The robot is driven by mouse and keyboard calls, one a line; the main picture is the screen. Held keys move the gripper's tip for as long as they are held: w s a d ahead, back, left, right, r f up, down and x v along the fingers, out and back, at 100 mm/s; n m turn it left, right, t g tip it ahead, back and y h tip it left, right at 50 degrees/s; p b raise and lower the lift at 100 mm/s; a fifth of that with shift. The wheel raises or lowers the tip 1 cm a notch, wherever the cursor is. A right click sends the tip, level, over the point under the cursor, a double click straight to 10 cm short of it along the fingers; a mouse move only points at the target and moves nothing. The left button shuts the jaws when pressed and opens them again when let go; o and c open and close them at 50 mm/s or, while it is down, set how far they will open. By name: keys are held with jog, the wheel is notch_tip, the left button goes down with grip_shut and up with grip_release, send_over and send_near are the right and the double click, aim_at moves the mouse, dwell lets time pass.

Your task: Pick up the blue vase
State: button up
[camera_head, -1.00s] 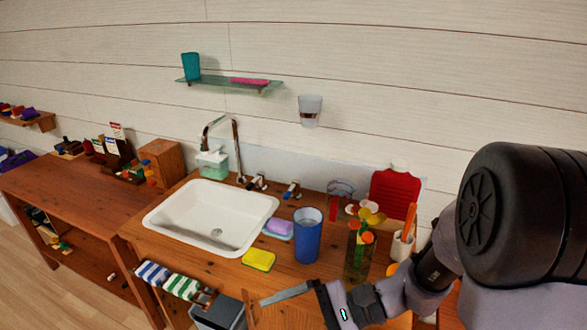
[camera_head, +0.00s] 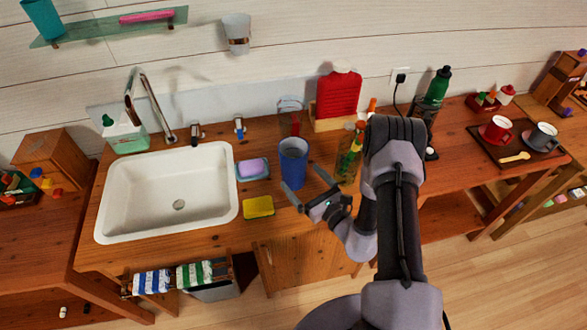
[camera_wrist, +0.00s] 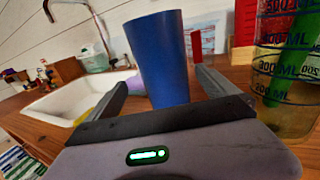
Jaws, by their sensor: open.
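The blue vase (camera_head: 293,165) is a tall open-topped blue cup. It stands upright on the wooden counter, right of the white sink. My gripper (camera_head: 308,184) is open at its near side, low over the counter's front part. In the wrist view the vase (camera_wrist: 160,58) rises ahead, between the two spread fingers (camera_wrist: 160,82). Its base is hidden behind the gripper's body there. I cannot tell whether the fingers touch it.
A bottle with measuring marks (camera_wrist: 285,75) stands close to the right finger. A yellow sponge (camera_head: 258,207) and a soap dish with purple soap (camera_head: 252,168) lie left of the vase. A clear pitcher (camera_head: 290,115) and a red container (camera_head: 338,95) stand behind.

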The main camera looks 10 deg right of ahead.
jog(key=x, duration=0.4)
jog(key=b+x, duration=0.1)
jog(key=x, duration=0.1)
jog(key=shift+w+d+f, duration=0.25)
jog(key=shift+w+f, duration=0.1)
jog(key=shift+r, duration=0.1)
grip_shut()
